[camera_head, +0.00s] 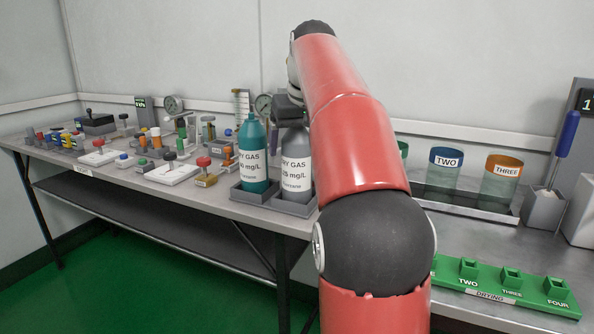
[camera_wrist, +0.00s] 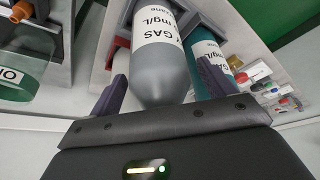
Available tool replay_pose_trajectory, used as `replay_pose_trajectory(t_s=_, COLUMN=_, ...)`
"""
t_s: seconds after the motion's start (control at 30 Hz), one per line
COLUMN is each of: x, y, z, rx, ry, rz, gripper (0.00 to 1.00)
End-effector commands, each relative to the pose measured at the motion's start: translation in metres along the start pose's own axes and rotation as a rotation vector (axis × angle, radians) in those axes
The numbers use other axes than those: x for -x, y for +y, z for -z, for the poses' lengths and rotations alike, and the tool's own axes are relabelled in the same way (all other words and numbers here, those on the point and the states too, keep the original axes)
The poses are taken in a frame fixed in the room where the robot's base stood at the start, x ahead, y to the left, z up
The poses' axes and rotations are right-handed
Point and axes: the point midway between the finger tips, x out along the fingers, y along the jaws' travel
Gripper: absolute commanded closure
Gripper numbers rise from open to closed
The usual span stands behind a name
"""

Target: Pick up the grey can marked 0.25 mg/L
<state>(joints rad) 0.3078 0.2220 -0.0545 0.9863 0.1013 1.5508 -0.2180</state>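The grey can (camera_head: 297,142), its label partly readable as "DRY GAS ...25 mg/L", stands upright in a dark square holder (camera_head: 293,206) at the front edge of the table. My gripper (camera_head: 290,112) is at the can's top in the head view, partly hidden by my red arm. In the wrist view the grey can (camera_wrist: 162,72) lies between the two spread fingers of my gripper (camera_wrist: 162,88), one on each side. The fingers look open, with no clear contact.
A teal gas can (camera_head: 252,138) stands close beside the grey can in its own holder and also shows near one finger in the wrist view (camera_wrist: 205,58). Small parts crowd the table to the left. Labelled cups (camera_head: 445,168) and a green drying rack (camera_head: 500,285) are right.

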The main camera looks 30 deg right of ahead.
Motion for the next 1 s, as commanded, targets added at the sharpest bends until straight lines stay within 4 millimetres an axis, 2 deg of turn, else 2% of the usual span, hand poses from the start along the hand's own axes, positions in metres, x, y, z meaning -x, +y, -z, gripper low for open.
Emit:
replay_pose_trajectory(t_s=0.07, x=0.0, y=0.0, z=0.0, rx=0.0, ry=0.0, rz=0.0, gripper=0.29)
replay_pose_trajectory(t_s=0.5, x=0.0, y=0.0, z=0.0, rx=0.0, ry=0.0, rz=0.0, gripper=0.86)
replay_pose_trajectory(t_s=0.77, x=0.003, y=0.0, z=0.001, rx=0.0, ry=0.002, rz=0.0, gripper=0.86)
replay_pose_trajectory(t_s=1.0, x=0.026, y=0.0, z=0.011, rx=0.0, ry=0.004, rz=-0.001, gripper=0.86)
